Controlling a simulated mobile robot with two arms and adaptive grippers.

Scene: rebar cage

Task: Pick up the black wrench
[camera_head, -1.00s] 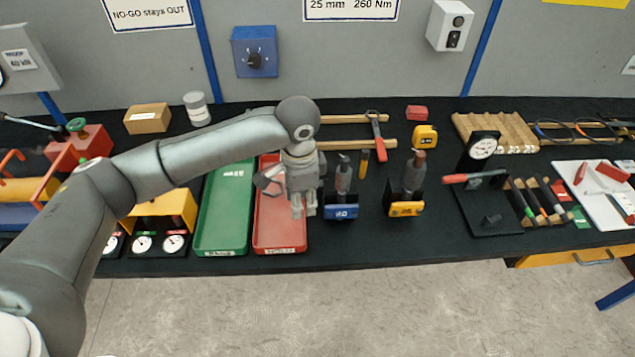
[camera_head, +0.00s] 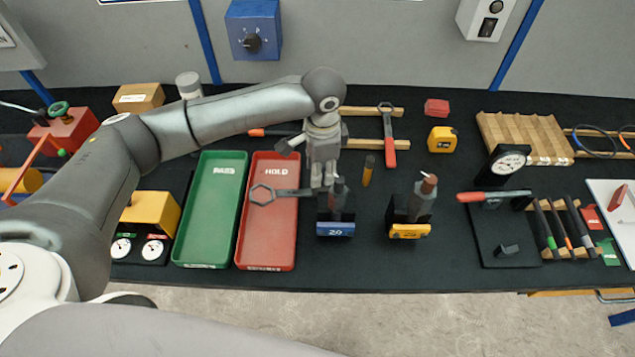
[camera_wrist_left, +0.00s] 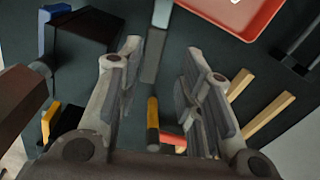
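A dark grey-black wrench (camera_head: 285,193) shows in the head view, with its ring end over the red HOLD tray and its handle running right to the fingers of my left gripper (camera_head: 323,186). My left gripper points down just right of that tray, behind the blue 20 block. In the left wrist view the left gripper (camera_wrist_left: 160,60) has its fingers apart. A grey bar (camera_wrist_left: 152,60), which looks like the wrench handle, lies between them with a gap on each side. The wrench's far end is hidden. My right gripper is not in view.
The blue 20 block (camera_head: 335,228) stands close to the gripper, with the yellow block (camera_head: 409,230) farther right. The green tray (camera_head: 184,240) is beside the red tray (camera_head: 246,250). Bare black bench top shows between the blocks.

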